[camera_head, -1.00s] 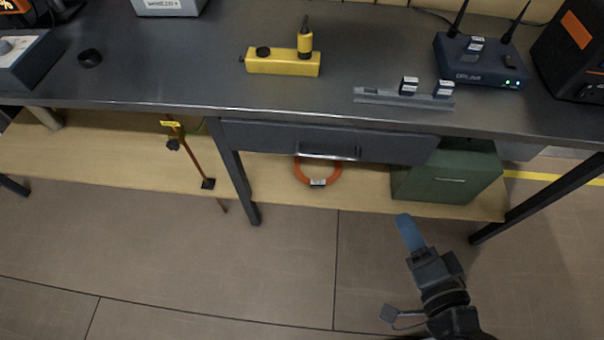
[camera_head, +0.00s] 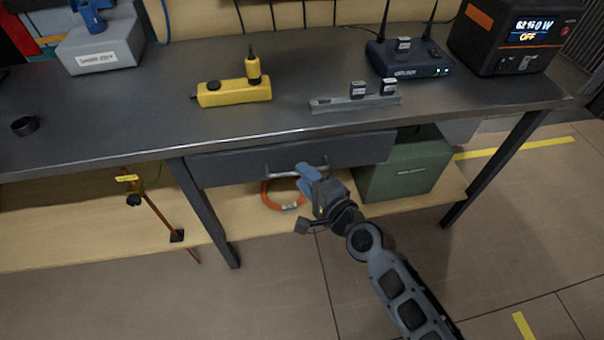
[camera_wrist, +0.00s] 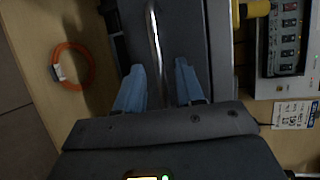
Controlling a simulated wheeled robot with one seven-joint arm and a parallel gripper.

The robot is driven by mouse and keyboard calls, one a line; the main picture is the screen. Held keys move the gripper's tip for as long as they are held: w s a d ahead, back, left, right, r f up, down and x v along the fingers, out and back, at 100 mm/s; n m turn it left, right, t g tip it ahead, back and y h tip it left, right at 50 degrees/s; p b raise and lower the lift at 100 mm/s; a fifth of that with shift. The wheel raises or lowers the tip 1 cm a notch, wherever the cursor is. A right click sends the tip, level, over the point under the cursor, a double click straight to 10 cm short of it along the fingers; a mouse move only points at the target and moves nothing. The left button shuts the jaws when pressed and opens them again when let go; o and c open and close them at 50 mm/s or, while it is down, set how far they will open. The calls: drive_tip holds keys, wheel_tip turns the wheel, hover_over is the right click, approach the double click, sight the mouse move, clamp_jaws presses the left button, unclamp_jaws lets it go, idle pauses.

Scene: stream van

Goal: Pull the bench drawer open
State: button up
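The bench drawer (camera_head: 233,169) is a dark grey front under the bench top, and it looks closed. Its metal bar handle (camera_head: 318,169) runs across the front. My gripper (camera_head: 306,172) is at the handle with its blue fingers. In the wrist view the drawer front (camera_wrist: 190,30) fills the middle, and the handle (camera_wrist: 155,45) runs between the two fingers of my gripper (camera_wrist: 159,85). The fingers are apart, one on each side of the bar, with gaps visible. The head view hides part of the handle behind the fingers.
On the lower shelf (camera_head: 90,232) are an orange ring (camera_head: 272,200) and a green box (camera_head: 408,168). A bench leg (camera_head: 208,215) stands left of the drawer.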

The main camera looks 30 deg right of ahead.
drive_tip(key=shift+x, duration=0.8)
drive_tip(key=shift+c, duration=0.3)
clamp_jaws()
